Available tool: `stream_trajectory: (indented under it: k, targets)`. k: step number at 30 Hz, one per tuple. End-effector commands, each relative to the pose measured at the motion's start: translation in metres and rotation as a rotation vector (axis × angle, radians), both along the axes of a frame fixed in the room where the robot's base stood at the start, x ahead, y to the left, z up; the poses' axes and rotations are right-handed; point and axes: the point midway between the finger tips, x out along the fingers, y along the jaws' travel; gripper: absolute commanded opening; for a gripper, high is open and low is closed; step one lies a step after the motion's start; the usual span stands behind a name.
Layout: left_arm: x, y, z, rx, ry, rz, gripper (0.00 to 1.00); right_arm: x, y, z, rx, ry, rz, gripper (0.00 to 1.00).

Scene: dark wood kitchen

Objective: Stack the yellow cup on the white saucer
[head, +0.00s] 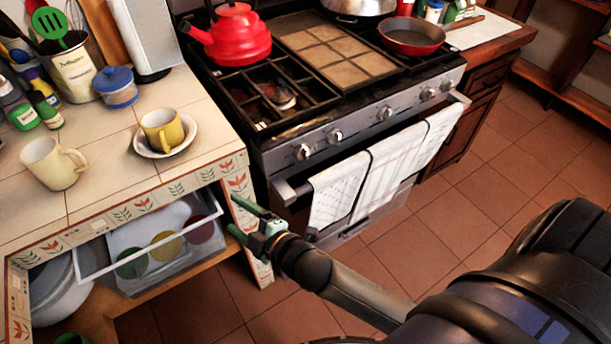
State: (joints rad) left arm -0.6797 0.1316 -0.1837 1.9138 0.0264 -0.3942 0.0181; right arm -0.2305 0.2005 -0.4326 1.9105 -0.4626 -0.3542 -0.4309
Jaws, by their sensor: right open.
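The yellow cup (160,131) sits on the white saucer (187,146) on the tiled counter at the left, close to the stove side. My right gripper (235,215) is open and empty. It is in front of the counter's front right corner, to the right of and lower in the picture than the cup and saucer, and apart from both. My left gripper is out of view.
A cream mug (50,164) stands on the counter left of the saucer. A blue-lidded jar (116,90) and a utensil crock (73,72) stand behind. A clear container (130,283) is under the counter. The stove (345,133) with a red kettle (234,38) is at right.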

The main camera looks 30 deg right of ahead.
Motion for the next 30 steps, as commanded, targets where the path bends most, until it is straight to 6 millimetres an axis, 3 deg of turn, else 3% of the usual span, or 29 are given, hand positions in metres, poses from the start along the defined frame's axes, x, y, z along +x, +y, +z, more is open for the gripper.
stream_trajectory:
  k: [1, 6, 11, 15, 23, 30]
  targets:
    - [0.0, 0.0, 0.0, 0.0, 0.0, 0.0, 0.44, -0.024, -0.013, -0.033, 0.127, 0.13, -0.064, 0.74]
    - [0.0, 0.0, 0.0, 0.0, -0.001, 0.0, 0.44, -0.102, -0.048, -0.109, 0.524, 0.471, -0.318, 0.74]
    - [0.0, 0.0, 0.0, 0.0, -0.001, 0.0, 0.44, -0.153, -0.067, -0.143, 0.741, 0.635, -0.495, 0.74]
    - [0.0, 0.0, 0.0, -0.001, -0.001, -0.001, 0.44, -0.166, -0.072, -0.15, 0.799, 0.674, -0.547, 0.74]
    - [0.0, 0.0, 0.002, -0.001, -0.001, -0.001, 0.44, -0.166, -0.071, -0.149, 0.798, 0.674, -0.546, 0.74]
    - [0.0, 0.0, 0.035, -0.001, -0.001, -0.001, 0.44, -0.166, -0.071, -0.115, 0.797, 0.673, -0.544, 0.74]
